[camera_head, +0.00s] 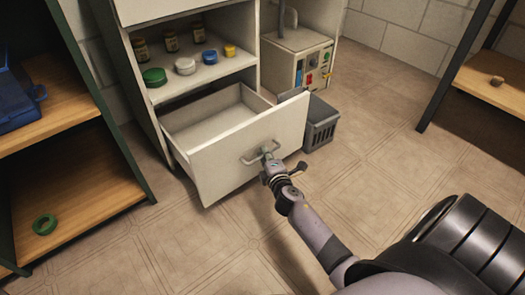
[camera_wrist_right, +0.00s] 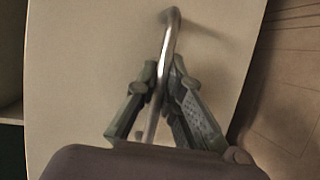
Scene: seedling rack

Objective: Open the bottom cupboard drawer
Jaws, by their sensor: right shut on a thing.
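The bottom cupboard drawer (camera_head: 226,160) is pulled well out of the cupboard, and its inside looks empty. Its metal handle (camera_head: 258,152) is on the middle of the front panel. My right gripper (camera_head: 268,156) is at the handle. In the right wrist view my right gripper (camera_wrist_right: 162,90) has its fingers closed around the handle bar (camera_wrist_right: 172,45), with the pale drawer front (camera_wrist_right: 90,60) behind it. My left gripper is not in view.
The cupboard shelf (camera_head: 215,70) above holds jars and several coloured lids. A grey crate (camera_head: 320,125) stands on the floor right of the drawer. A wooden shelf rack (camera_head: 75,185) stands at the left. The floor (camera_head: 180,250) before the drawer is clear.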

